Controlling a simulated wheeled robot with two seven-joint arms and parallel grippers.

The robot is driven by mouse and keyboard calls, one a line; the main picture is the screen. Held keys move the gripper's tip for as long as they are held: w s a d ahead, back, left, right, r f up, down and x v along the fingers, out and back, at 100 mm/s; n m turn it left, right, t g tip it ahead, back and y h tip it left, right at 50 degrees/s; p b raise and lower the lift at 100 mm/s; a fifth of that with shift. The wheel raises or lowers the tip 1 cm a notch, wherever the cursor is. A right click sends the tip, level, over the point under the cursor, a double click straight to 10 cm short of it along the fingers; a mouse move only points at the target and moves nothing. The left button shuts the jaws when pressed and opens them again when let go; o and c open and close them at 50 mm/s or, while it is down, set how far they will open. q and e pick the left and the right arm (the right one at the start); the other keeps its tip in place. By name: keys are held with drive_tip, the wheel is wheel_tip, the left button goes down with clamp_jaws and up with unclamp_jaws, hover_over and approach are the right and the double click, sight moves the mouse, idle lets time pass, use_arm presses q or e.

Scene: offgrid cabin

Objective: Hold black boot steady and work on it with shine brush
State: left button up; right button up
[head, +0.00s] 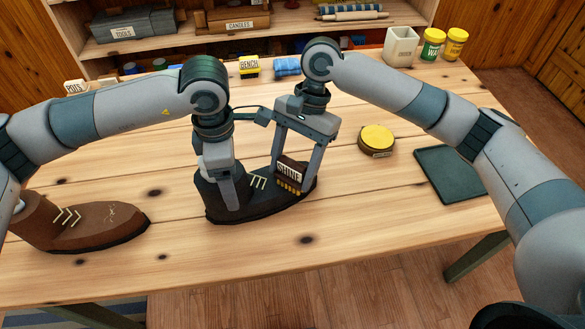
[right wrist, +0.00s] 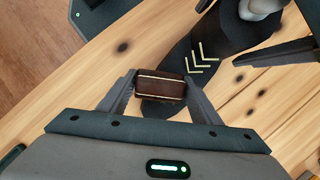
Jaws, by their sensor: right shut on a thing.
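The black boot (head: 262,208) stands upright on the table, toe to the right, with pale laces; it also shows in the right wrist view (right wrist: 184,58). My right gripper (head: 293,178) is shut on the shine brush (head: 289,170), a dark brown block with a SHINE label and yellowish bristles. The brush also shows between the fingers in the right wrist view (right wrist: 160,90). Its bristles are over the boot's toe, touching or very close. My left gripper (head: 229,200) is at the boot's shaft, one finger in front of it.
A round yellow-lidded tin (head: 378,139) and a dark green tray (head: 450,172) are at the right. Wax tins (head: 433,44) and a white container (head: 400,46) stand at the back right. The front table strip is clear.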

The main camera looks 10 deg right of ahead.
drive_tip(key=shift+w, duration=0.15)
drive_tip(key=shift+w+f, duration=0.15)
drive_tip(key=shift+w, duration=0.35)
drive_tip(key=shift+w, duration=0.15)
drive_tip(key=shift+w+a, duration=0.1)
drive_tip(key=shift+w, duration=0.4)
drive_tip(key=shift+f, duration=0.1)
drive_tip(key=shift+s, duration=0.7)
drive_tip(key=shift+s, duration=0.8)
